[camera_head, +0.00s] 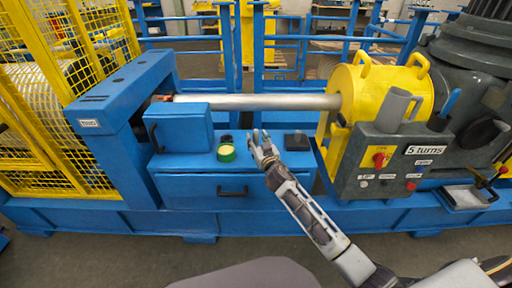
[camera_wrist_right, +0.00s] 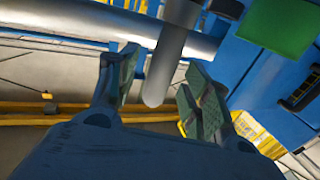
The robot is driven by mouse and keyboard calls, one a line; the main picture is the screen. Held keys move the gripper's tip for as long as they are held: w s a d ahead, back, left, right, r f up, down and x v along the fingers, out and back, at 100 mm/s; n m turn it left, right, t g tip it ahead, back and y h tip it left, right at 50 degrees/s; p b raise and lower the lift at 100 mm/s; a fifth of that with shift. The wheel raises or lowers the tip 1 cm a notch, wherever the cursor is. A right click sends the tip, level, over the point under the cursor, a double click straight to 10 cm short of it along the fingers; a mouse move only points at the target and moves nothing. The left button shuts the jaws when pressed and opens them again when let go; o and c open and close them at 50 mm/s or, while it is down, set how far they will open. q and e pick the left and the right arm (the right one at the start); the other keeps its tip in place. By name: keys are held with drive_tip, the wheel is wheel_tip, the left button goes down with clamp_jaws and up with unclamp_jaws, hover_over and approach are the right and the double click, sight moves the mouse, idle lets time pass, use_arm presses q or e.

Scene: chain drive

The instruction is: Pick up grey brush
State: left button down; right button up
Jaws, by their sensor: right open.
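My right gripper (camera_head: 262,147) is above the blue bench, just right of the green tin, with its arm coming in from the lower right. In the right wrist view, its two fingers (camera_wrist_right: 158,98) are apart. A smooth grey rod with a rounded end, which looks like the grey brush's handle (camera_wrist_right: 165,62), lies between them. I cannot tell whether a finger touches it. The brush's head is not clearly visible. In the head view I cannot make the brush out apart from the gripper. My left gripper is not in view.
A dark block (camera_head: 297,141) lies to the right. A silver shaft (camera_head: 262,102) runs behind.

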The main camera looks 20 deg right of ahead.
drive_tip(key=shift+w, duration=0.8)
clamp_jaws()
